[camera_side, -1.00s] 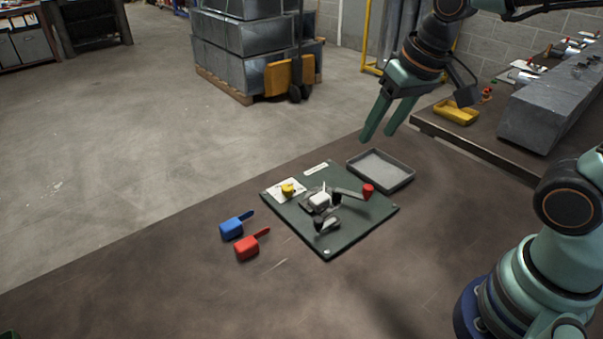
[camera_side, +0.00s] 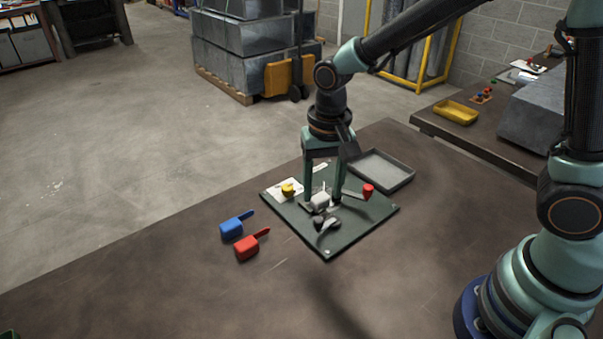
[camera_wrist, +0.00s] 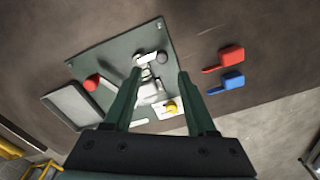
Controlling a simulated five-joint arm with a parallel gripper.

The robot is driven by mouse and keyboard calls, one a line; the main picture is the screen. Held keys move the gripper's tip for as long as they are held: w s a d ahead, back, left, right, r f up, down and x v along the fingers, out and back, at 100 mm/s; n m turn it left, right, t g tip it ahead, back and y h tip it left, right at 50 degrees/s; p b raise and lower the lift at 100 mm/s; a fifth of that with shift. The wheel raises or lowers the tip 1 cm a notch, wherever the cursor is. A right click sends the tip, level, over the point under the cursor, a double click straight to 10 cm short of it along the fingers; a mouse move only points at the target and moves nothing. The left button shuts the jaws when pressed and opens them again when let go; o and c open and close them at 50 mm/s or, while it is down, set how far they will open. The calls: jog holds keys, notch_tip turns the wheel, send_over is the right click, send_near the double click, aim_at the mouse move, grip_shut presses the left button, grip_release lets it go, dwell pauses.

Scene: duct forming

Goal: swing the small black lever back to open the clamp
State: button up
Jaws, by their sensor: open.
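A dark green plate (camera_side: 345,238) lies on the table and carries a clamp with a pale block (camera_side: 320,200) near its middle. A small black lever end (camera_side: 319,223) sits with a metal arm at the plate's near side. A red knob (camera_side: 368,190) is at the right and a yellow knob (camera_side: 288,190) at the left. My gripper (camera_side: 323,196) points down, open, with its fingers on either side of the clamp's middle. Its right finger hides part of the clamp. Contact cannot be told.
A grey tray (camera_side: 383,170) lies behind the plate at the right. A blue handled piece (camera_side: 232,229) and a red handled piece (camera_side: 247,248) lie left of the plate. A yellow tray (camera_side: 456,112) is on the other bench. The table's front is clear.

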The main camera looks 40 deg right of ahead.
aim_at(320, 220)
notch_tip(320, 220, down, 7)
jog(key=shift+w+a+f, duration=0.1)
jog(key=shift+a+f, duration=0.05)
jog(key=shift+f, duration=0.05)
dwell(0.3)
grip_shut()
